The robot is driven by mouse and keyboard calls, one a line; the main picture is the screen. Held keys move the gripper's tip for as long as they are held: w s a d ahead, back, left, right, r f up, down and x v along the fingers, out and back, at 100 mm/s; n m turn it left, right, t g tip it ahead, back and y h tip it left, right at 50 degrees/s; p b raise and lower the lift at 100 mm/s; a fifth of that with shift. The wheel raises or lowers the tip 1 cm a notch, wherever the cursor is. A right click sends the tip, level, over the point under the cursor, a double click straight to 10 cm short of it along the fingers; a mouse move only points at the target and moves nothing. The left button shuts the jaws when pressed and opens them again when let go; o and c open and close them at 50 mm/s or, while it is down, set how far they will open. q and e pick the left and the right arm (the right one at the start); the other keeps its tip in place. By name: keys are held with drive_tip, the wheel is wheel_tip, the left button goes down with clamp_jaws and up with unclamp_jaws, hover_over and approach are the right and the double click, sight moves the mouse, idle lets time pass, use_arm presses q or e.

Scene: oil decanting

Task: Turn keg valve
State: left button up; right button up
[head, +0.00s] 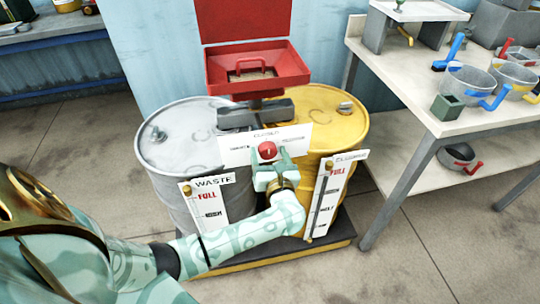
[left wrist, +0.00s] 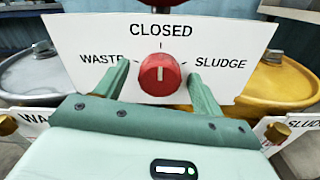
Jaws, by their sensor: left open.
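The keg valve is a round red knob (head: 267,150) on a white panel (head: 294,135) between two drums. In the left wrist view the red knob (left wrist: 159,74) has its mark pointing up at CLOSED, with WASTE to the left and SLUDGE to the right on the panel (left wrist: 215,38). My left gripper (head: 268,165) is in front of the panel. In the left wrist view its open fingers (left wrist: 157,80) stand on either side of the knob; I cannot tell whether they touch it. My right gripper is not in view.
A grey WASTE drum (head: 180,140) stands left and a yellow SLUDGE drum (head: 335,125) right. A red tray (head: 285,68) sits above and behind the panel. A table (head: 400,95) with several pots and tools is at right. Floor at front right is clear.

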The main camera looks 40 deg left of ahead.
use_arm(q)
drive_tip(key=shift+c, duration=0.9)
drive_tip(key=shift+w, duration=0.1)
drive_tip(key=c, duration=0.8)
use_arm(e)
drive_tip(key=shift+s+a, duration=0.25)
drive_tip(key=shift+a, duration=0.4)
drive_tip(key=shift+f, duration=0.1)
